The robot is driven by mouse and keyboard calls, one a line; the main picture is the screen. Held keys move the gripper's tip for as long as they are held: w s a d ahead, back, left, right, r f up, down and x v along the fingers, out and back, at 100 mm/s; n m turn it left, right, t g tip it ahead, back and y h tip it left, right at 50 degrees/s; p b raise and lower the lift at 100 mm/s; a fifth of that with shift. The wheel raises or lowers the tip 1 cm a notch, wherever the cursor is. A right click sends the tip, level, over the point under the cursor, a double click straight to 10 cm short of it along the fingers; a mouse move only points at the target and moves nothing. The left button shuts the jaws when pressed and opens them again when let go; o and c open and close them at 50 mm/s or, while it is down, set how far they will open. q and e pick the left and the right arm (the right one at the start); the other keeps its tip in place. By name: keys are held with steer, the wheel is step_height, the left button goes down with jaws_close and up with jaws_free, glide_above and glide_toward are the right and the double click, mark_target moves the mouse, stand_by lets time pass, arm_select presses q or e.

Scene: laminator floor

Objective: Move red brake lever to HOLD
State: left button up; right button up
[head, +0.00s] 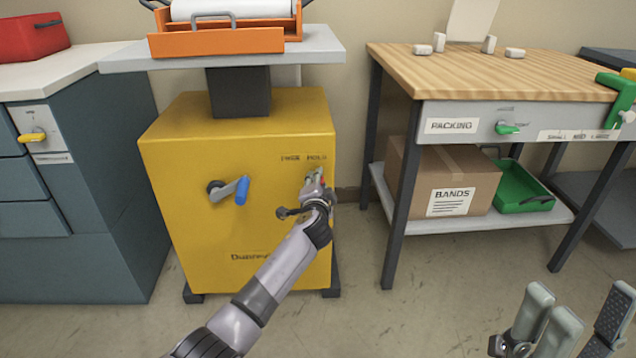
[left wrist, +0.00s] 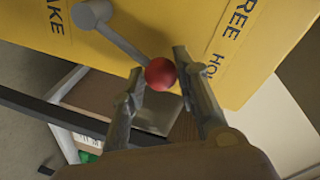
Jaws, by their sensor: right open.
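The red brake lever has a round red knob (left wrist: 160,73) on a grey rod (left wrist: 122,38) that runs from a grey hub (left wrist: 92,13) on the yellow cabinet (head: 235,240). My left gripper (left wrist: 160,72) has one finger on each side of the knob, apparently closed on it. The words FREE (left wrist: 238,18) and HOLD show beside the right finger; HOLD is partly hidden. In the head view, my left gripper (head: 315,183) is at the cabinet's right side, below both words, and mostly covers the lever. My right gripper (head: 588,325) is open and empty at the lower right.
A blue-handled lever (head: 241,190) stands out from the cabinet left of my left gripper. An orange-framed laminator (head: 220,40) sits above. The packing table (head: 470,70) at right holds a cardboard box (head: 470,175) and green tray (head: 520,188) below. Floor between is clear.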

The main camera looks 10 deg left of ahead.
arm_select(q)
steer(key=o, duration=0.4)
steer(key=shift+d+f, duration=0.15)
steer(key=shift+d, duration=0.1)
steer(key=shift+o, duration=0.4)
steer(key=shift+a, duration=0.1)
steer(key=shift+s, duration=0.1)
steer(key=v, duration=1.1)
steer(key=shift+s, duration=0.4)
